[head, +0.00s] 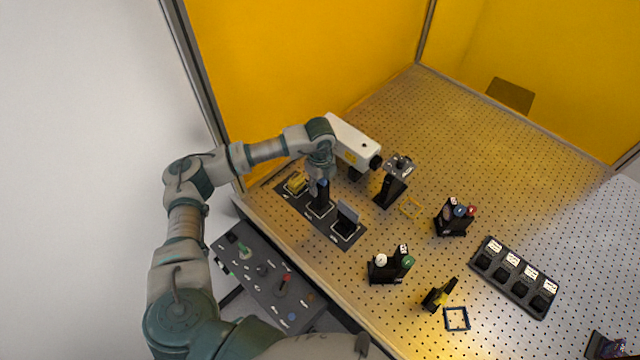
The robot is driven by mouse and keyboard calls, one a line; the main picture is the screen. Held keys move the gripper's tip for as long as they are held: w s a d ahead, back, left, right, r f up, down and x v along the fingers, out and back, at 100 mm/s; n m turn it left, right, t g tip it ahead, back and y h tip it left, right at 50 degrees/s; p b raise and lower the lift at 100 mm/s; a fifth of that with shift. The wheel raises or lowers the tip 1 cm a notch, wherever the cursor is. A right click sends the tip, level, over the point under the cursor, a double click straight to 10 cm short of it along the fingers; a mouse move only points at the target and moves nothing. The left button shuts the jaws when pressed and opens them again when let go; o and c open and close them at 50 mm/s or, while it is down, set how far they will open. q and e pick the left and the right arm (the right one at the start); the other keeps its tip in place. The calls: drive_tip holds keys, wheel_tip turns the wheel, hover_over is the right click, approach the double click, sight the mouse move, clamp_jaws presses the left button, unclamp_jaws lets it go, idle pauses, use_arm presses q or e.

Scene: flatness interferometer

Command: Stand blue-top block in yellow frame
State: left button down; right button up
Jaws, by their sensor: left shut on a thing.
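My left gripper (319,181) reaches down over a dark strip-shaped base (333,232) on the perforated table. It is shut on a dark block with blue at its top, the blue-top block (320,199). The block stands upright at the middle place of the base, by a white outline; whether it touches the base is hard to tell. The fingers partly hide its top. The yellow frame (402,211) lies flat and looks empty on the table to the right, beside a dark post with a grey top (391,188). My right gripper is out of view.
A white instrument (349,140) stands just behind my left gripper. Dark holders with coloured tops stand at right (453,219) and front (387,267). A blue frame (456,318), a black-yellow piece (439,296) and a dark tray (513,277) lie toward the front right. A control panel (265,270) is at the left front.

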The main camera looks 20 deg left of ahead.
use_arm(q)
drive_tip(key=shift+r+p, duration=1.35)
drive_tip(key=shift+r, duration=1.15)
drive_tip(key=shift+f, duration=0.1)
